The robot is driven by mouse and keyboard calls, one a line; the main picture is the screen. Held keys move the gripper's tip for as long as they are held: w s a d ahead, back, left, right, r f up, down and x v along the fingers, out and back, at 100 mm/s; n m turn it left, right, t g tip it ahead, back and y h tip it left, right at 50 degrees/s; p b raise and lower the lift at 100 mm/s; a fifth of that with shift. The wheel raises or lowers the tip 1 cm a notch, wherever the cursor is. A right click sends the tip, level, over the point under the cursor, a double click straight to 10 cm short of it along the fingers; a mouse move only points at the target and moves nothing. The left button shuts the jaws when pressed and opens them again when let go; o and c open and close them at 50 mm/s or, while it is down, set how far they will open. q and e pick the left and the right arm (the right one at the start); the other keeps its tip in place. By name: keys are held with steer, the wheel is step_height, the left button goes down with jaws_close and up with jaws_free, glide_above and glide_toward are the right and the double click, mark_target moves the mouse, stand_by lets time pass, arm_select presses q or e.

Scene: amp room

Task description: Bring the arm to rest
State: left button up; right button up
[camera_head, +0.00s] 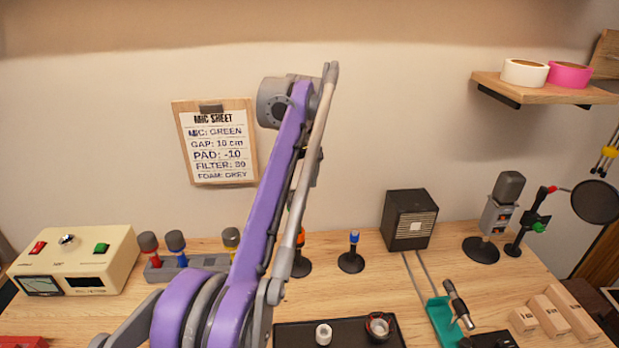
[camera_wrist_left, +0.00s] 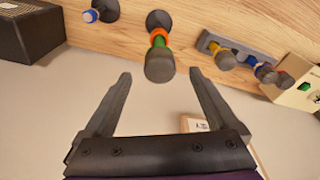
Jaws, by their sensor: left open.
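My left arm, purple and grey, rises from the lower left across the middle of the head view. Its gripper is hidden behind the arm there. In the left wrist view my left gripper (camera_wrist_left: 160,75) is open, with nothing held between its fingers. A grey-headed microphone with green and orange bands (camera_wrist_left: 159,45) appears just past the gap between the fingertips, standing on a round dark base. In the head view its orange part (camera_head: 300,238) shows beside the arm and the rest is mostly covered. My right gripper is not in view.
The wooden table (camera_head: 335,295) holds a cream meter box (camera_head: 75,262), a rack of microphones (camera_head: 190,263), a blue-topped stand (camera_head: 352,255), a dark speaker (camera_head: 410,220), a black tray (camera_head: 290,335) and a teal holder (camera_head: 442,322). A shelf (camera_head: 545,90) juts out upper right. A mic sheet (camera_head: 215,145) hangs behind.

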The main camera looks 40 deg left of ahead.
arm_select(q)
steer(key=shift+d, duration=0.1)
steer(key=shift+d+f, duration=0.1)
steer(key=shift+d, duration=0.2)
steer(key=s+d+f+m+t, duration=0.1)
steer(key=s+d+f+m, duration=0.3)
steer(key=s+d+f, duration=0.3)
steer(key=s+d+f+m+t+h, duration=0.1)
steer(key=s+d+f+m+t, duration=0.1)
steer(key=s+d+f+m, duration=0.2)
steer(key=s+d+f+m+t, duration=0.1)
steer(key=s+d+f+m, duration=0.3)
steer(key=s+d+f, duration=0.6)
steer(key=shift+s+d+f+m+t+h, duration=0.15)
steer(key=shift+s+f, duration=0.1)
steer(key=shift+f, duration=0.35)
steer(key=shift+s+d+f+m+t+h, duration=0.1)
steer(key=shift+s+f, duration=0.2)
steer(key=shift+f, duration=0.35)
steer(key=shift+s+d+f+m+t+h, duration=0.15)
steer(key=shift+s+f, duration=0.1)
steer(key=shift+f, duration=0.35)
